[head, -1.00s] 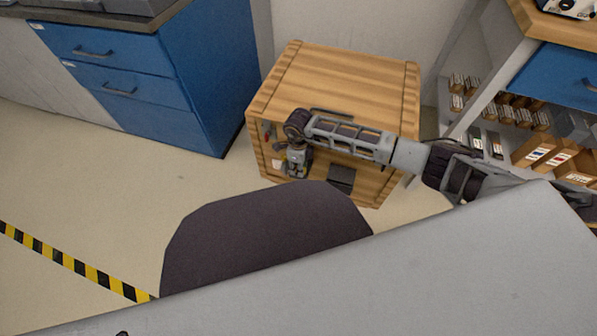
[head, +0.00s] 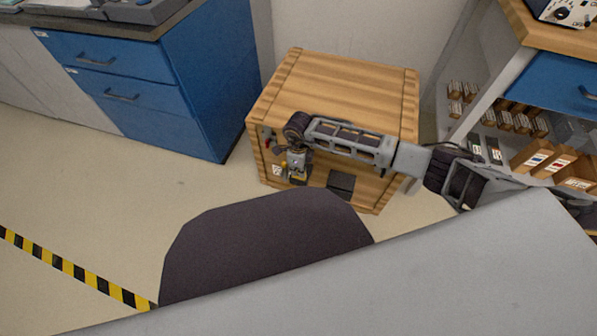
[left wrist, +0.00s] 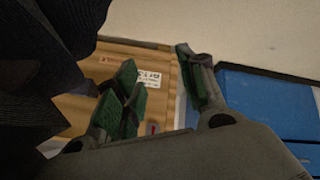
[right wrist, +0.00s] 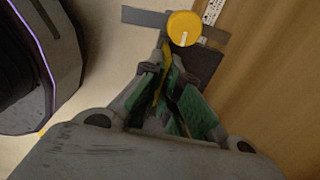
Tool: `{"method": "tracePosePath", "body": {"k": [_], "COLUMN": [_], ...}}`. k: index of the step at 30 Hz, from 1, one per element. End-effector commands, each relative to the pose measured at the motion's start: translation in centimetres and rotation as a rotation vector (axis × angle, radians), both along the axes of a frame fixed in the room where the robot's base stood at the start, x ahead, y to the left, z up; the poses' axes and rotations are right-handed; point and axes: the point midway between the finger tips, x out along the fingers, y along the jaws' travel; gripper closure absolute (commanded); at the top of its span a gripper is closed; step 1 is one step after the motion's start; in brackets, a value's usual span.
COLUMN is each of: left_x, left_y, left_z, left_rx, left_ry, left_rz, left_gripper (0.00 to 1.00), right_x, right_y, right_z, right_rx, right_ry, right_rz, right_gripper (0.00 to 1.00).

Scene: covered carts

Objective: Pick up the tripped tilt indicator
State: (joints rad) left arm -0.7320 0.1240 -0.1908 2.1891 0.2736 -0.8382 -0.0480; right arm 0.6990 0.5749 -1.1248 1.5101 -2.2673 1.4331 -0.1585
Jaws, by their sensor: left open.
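My right gripper (head: 297,176) hangs in front of the left part of the wooden crate's (head: 330,88) front face in the head view. In the right wrist view its green-padded fingers (right wrist: 168,75) converge, with a thin yellow piece (right wrist: 161,78) between them. I cannot tell whether they grip it. A yellow disc with a white mark (right wrist: 184,28) shows just past the fingertips, before a grey bar. A small red part (head: 268,145) sits on the crate front; I cannot tell whether it is the tripped indicator. My left gripper (left wrist: 158,68) is open and empty, outside the head view.
A blue drawer cabinet (head: 150,85) stands left of the crate. Shelves with small boxes (head: 540,160) stand at the right. A dark plate (head: 341,183) is low on the crate front. The floor at the left is clear, with a yellow-black stripe (head: 70,264).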

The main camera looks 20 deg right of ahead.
Motion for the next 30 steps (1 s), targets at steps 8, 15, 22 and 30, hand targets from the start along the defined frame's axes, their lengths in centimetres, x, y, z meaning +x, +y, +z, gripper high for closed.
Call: {"method": "tracePosePath", "body": {"k": [8, 15, 22, 30], "left_x": [0.1, 0.6, 0.4, 0.1], "left_y": [0.4, 0.6, 1.3, 1.8], "left_z": [1.6, 4.9, 7.4, 9.0], "left_rx": [0.024, 0.056, 0.101, 0.133], "left_ry": [0.009, 0.034, 0.077, 0.107], "left_rz": [0.001, -0.013, -0.037, -0.049], "left_gripper": [0.60, 0.60, 0.60, 0.60], "right_x": [0.1, 0.1, 0.1, 0.0], "right_y": [0.0, -0.1, 0.0, -0.1], "right_z": [4.2, 8.9, 13.1, 15.9], "right_rx": [0.000, 0.000, 0.000, -0.001], "right_ry": [-0.002, -0.002, -0.002, -0.001], "right_rz": [0.001, 0.000, 0.001, 0.000], "right_gripper": [1.00, 1.00, 1.00, 1.00]}}
